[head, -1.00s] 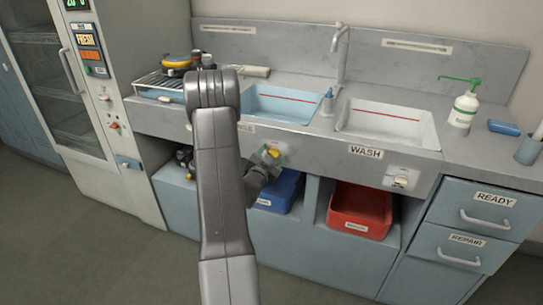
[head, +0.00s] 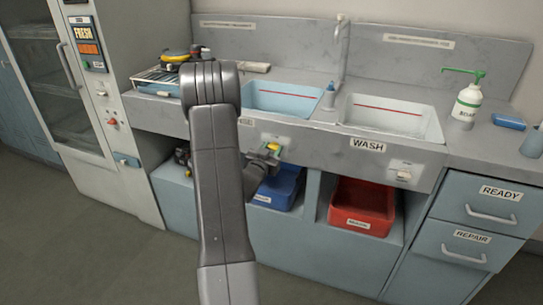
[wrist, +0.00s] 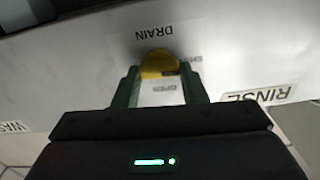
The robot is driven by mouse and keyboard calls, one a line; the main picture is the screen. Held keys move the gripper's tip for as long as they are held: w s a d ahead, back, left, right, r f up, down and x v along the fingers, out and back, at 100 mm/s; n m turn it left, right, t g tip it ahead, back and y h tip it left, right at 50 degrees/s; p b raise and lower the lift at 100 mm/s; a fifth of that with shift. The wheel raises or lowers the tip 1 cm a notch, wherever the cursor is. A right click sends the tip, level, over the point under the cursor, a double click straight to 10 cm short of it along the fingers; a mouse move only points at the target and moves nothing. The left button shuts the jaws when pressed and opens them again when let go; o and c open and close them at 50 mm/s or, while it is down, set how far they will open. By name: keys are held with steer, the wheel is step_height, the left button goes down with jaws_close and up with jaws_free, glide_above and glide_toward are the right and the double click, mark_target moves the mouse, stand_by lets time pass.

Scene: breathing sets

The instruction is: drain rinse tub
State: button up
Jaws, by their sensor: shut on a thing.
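The rinse tub (head: 283,87) is the left sink basin, light blue inside with a red line on its back wall. I cannot tell its water level. A yellow drain knob (wrist: 159,63) sits on the counter's front below it, on a pale plate under a DRAIN label (wrist: 169,31), which is upside down in the wrist view. My gripper (wrist: 158,82) has its green fingers on either side of the knob and is shut on it. In the head view the knob (head: 273,147) shows just past the fingers. My arm hides part of the RINSE label.
The wash tub (head: 390,116) is to the right, with its own switch plate (head: 404,172) on the front. Blue (head: 280,188) and red (head: 362,207) bins stand on the shelf below. A soap bottle (head: 466,103) stands on the right counter, and a rack (head: 160,80) on the left.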

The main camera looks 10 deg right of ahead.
steer(key=shift+n, duration=0.6)
steer(key=o, duration=1)
steer(key=b+v, duration=0.1)
steer(key=v, duration=1.3)
steer(key=shift+w, duration=0.1)
